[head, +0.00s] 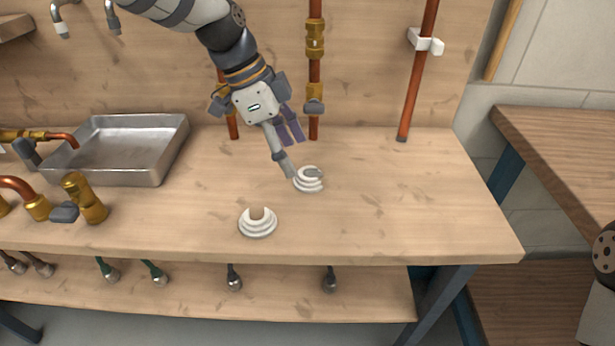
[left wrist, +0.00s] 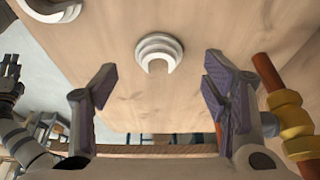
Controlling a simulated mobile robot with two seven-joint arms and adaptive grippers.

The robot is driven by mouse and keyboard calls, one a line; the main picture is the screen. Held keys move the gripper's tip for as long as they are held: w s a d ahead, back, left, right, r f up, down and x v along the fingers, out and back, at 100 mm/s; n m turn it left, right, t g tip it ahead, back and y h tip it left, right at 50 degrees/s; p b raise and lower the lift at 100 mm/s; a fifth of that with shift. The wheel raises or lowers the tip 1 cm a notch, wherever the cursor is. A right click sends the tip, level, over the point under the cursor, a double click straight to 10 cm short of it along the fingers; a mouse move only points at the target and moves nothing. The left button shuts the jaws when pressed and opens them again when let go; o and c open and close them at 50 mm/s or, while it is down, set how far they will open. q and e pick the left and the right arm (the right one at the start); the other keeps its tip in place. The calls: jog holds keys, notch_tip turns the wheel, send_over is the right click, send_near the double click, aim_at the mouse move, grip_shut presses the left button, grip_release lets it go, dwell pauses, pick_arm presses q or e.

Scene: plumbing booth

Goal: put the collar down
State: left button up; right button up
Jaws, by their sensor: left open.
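Two white stepped collars, each with a gap in its ring, lie flat on the bench. The farther collar (head: 308,184) is just right of and below my left gripper (head: 295,157). It also shows ahead of the open fingers in the left wrist view (left wrist: 156,43). The nearer collar (head: 258,226) lies lower left in the head view and is cut off at the top left of the wrist view (left wrist: 48,12). My left gripper (left wrist: 158,72) is open, with nothing between its purple pads. A dark, small part of my right arm (left wrist: 10,78) shows at the wrist view's left edge; its jaws are unclear.
A metal tray (head: 122,176) stands at the back left, with brass and copper fittings (head: 88,200) before it. Copper pipes (head: 420,70) rise along the back panel. Several tools hang below the front edge. The bench right of the collars is clear.

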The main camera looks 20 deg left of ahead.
aim_at(307, 181)
pick_arm(q)
jog(key=x, duration=0.5)
jog(key=shift+d+r, duration=0.1)
jog(key=shift+d, duration=0.2)
jog(key=shift+r, duration=0.1)
jog(key=c, duration=1.2)
